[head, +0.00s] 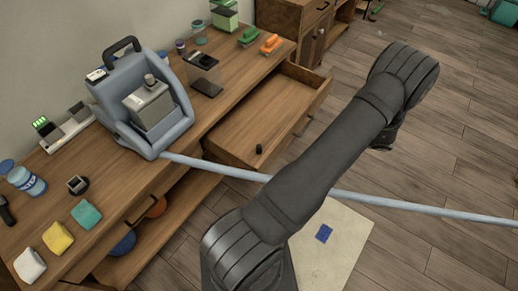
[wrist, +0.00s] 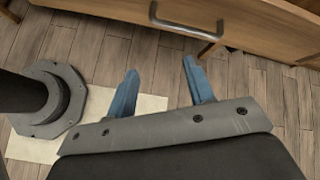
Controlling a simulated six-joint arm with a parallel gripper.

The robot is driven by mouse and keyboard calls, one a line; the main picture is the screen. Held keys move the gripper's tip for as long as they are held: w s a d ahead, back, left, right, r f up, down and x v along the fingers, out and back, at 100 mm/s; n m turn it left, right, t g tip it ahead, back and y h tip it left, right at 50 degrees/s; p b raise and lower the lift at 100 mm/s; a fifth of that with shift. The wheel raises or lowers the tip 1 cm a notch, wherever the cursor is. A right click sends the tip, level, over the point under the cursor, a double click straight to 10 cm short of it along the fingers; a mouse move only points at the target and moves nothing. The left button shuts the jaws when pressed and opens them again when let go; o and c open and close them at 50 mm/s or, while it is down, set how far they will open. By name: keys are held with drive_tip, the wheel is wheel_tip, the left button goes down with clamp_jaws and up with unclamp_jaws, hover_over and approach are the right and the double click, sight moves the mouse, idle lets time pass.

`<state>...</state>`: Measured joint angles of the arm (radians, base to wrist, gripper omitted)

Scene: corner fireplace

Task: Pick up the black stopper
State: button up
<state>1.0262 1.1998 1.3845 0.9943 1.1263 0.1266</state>
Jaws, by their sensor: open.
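A small black stopper (head: 259,148) stands in the open drawer (head: 228,136) of the wooden cabinet in the head view. It does not show in the wrist view. My gripper (wrist: 160,68) shows in the wrist view with its two blue fingers apart and nothing between them. Ahead of the fingers is a wooden front with a metal handle (wrist: 186,29), and plank floor lies below. In the head view my arm reaches to the upper right, away from the stopper, and the fingers cannot be seen.
A long pale blue bar (head: 420,207) crosses from the blue-grey seat-like holder (head: 146,137) over the floor, passing the drawer's near side. The countertop (head: 120,185) carries jars, coloured blocks and small boxes. A cream mat (head: 343,240) with a blue piece (head: 324,233) lies on the floor.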

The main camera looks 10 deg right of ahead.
drive_tip(key=w+a+r+n+g+h, duration=0.3)
drive_tip(key=w+a+n+g, duration=0.1)
drive_tip(key=w+n, duration=0.5)
wheel_tip(320, 180, up, 6)
drive_tip(key=f+n+g+h, duration=0.2)
drive_tip(key=n+h, duration=0.7)
drive_tip(key=n, duration=2.2)
hover_over(259, 146)
drive_tip(key=a, duration=0.6)
drive_tip(key=r+g, duration=0.1)
drive_tip(key=r, duration=0.1)
drive_tip(key=shift+m, duration=0.3)
drive_tip(key=x, duration=1.1)
drive_tip(key=shift+s+d+f, duration=0.1)
drive_tip(key=shift+s+f, duration=0.25)
drive_tip(key=shift+f, duration=0.05)
drive_tip(key=f, duration=0.4)
drive_tip(key=shift+w+d, duration=0.2)
drive_tip(key=shift+d, duration=0.15)
drive_tip(key=shift+d+f, duration=0.3)
drive_tip(key=shift+f, duration=0.35)
